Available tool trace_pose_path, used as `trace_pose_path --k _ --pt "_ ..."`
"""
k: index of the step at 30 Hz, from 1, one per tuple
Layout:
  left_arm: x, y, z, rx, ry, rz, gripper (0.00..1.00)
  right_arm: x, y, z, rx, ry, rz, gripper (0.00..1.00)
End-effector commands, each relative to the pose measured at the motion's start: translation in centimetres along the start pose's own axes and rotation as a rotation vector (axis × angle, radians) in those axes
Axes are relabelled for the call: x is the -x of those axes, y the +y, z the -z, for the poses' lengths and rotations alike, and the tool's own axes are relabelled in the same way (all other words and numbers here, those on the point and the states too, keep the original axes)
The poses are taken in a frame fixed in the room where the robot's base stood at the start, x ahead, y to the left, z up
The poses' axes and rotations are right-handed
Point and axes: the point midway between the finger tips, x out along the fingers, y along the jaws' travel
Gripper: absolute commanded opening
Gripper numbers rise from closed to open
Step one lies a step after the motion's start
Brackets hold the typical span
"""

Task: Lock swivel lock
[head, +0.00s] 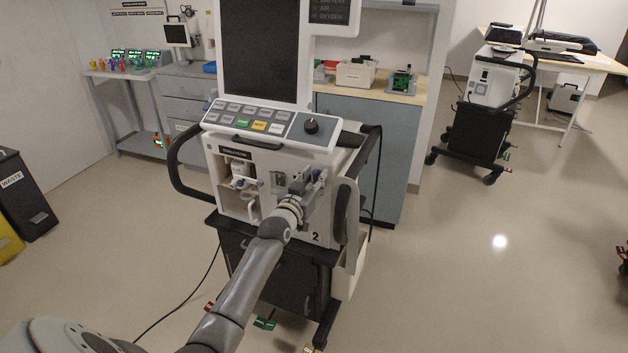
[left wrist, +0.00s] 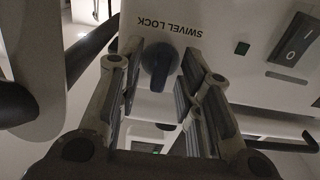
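The swivel lock is a dark blue-grey knob (left wrist: 159,66) on a pale panel, under an upside-down SWIVEL LOCK label (left wrist: 170,24) in the left wrist view. My left gripper (left wrist: 161,75) is open, with one finger on each side of the knob and the tips close to the panel. I cannot tell whether either finger touches it. In the head view my left gripper (head: 300,185) reaches the front of the ventilator (head: 265,110), below its screen and keypad. It hides the knob there. My right gripper is not in view.
A rocker switch (left wrist: 297,39) is on the panel beside the knob. The ventilator's black side handle (head: 184,165) curves out on the left. A waste bin (head: 20,195) stands far left. A second cart (head: 485,110) stands back right.

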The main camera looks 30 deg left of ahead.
Motion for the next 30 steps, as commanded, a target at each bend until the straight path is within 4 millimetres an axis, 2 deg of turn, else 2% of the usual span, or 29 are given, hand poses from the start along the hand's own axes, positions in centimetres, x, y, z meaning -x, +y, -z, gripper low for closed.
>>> trace_pose_path --k 8,16,30 --pt "-0.13 0.0 -0.02 0.0 0.0 0.0 0.33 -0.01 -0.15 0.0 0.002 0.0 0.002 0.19" --pt "-0.11 0.0 -0.02 0.0 0.0 0.0 0.01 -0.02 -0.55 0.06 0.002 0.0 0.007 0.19" --pt "-0.11 -0.03 0.03 0.064 0.0 0.0 0.0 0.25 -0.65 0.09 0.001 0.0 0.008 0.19"
